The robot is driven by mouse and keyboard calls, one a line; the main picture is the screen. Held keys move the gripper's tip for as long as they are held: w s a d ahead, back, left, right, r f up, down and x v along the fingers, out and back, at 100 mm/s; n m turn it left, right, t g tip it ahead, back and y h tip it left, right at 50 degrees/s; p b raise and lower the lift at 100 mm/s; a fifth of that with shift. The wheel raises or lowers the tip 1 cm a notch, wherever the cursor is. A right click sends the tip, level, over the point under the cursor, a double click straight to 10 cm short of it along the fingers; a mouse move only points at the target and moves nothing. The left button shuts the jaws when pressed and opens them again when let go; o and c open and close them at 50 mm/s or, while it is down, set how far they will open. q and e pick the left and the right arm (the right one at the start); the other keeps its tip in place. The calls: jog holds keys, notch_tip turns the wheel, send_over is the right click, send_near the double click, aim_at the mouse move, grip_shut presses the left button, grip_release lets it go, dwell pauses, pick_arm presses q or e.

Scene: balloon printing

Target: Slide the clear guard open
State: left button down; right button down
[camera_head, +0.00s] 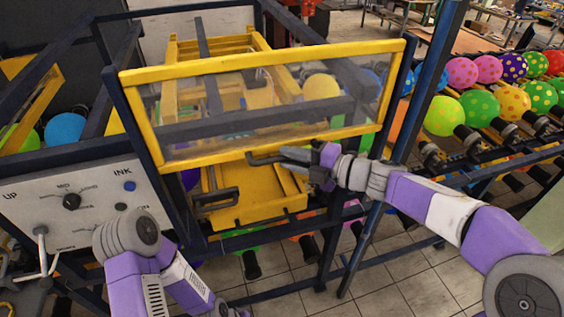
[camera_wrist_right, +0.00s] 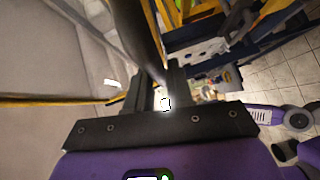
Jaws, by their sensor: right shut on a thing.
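The clear guard (camera_head: 260,61) is a transparent pane in a yellow frame, tilted across the front of the machine in the head view. A dark handle (camera_head: 262,159) sticks out below its bottom edge. My right gripper (camera_head: 296,156) is at this handle, shut on it. In the right wrist view the dark fingers (camera_wrist_right: 160,93) close around a dark bar (camera_wrist_right: 140,45), with the handle's far part out of sight.
A yellow carriage (camera_head: 258,195) with its own dark handle (camera_head: 216,199) sits below the guard. A control panel (camera_head: 80,195) with a knob and labels stands at left. Racks of colored balloons (camera_head: 442,116) fill the right side. Dark frame posts stand close to my right arm.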

jog(key=shift+r, duration=0.1)
jog(key=c, duration=1.1)
grip_release()
jog(key=shift+d, duration=0.1)
jog(key=b+v, duration=0.1)
jog(key=v, duration=0.6)
jog(key=shift+d, duration=0.2)
jog(key=shift+s, duration=0.1)
